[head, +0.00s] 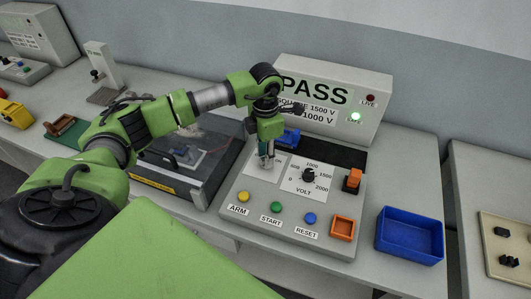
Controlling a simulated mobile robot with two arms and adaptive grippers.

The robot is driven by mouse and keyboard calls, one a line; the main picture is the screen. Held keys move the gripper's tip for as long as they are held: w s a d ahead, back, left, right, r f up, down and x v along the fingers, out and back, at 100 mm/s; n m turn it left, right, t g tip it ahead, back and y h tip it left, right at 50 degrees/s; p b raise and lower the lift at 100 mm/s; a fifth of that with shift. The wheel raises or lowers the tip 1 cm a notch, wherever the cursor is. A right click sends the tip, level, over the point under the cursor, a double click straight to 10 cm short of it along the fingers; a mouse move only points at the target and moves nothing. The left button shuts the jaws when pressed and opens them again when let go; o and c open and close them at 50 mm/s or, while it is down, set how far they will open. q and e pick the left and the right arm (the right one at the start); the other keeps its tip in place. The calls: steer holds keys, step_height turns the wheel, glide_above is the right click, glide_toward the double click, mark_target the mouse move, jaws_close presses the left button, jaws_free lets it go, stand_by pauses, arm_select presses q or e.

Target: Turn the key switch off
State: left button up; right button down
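My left gripper (266,160) reaches down over the upper left of the grey control panel (230,207), at a pale label plate. The key switch itself is not clearly visible; the gripper covers the spot where it points. I cannot tell whether the fingers are open or shut, or touch anything. A black volt knob (308,175) stands to the right of the gripper. Yellow ARM (243,197), green START (277,207) and blue RESET (310,218) buttons line the panel's front. My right gripper is not in view.
A clear-lidded case (190,150) is at left.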

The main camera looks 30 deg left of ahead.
arm_select(q)
steer(key=shift+c, duration=0.7)
jaws_close()
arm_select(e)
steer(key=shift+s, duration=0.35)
arm_select(q)
steer(key=shift+n, duration=0.4)
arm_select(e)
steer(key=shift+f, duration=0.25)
arm_select(q)
steer(key=n+b, duration=0.1)
steer(key=n, duration=0.2)
steer(key=shift+b, duration=0.35)
steer(key=n+b, duration=0.1)
steer(key=n, duration=0.3)
steer(key=n+b, duration=0.1)
steer(key=n, duration=0.4)
steer(key=shift+r+n, duration=0.1)
steer(key=shift+n, duration=0.3)
steer(key=n, duration=0.4)
steer(key=shift+w, duration=0.1)
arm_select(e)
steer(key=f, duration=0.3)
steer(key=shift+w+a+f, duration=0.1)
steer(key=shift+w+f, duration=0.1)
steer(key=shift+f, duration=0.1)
arm_select(q)
steer(key=shift+n, duration=0.4)
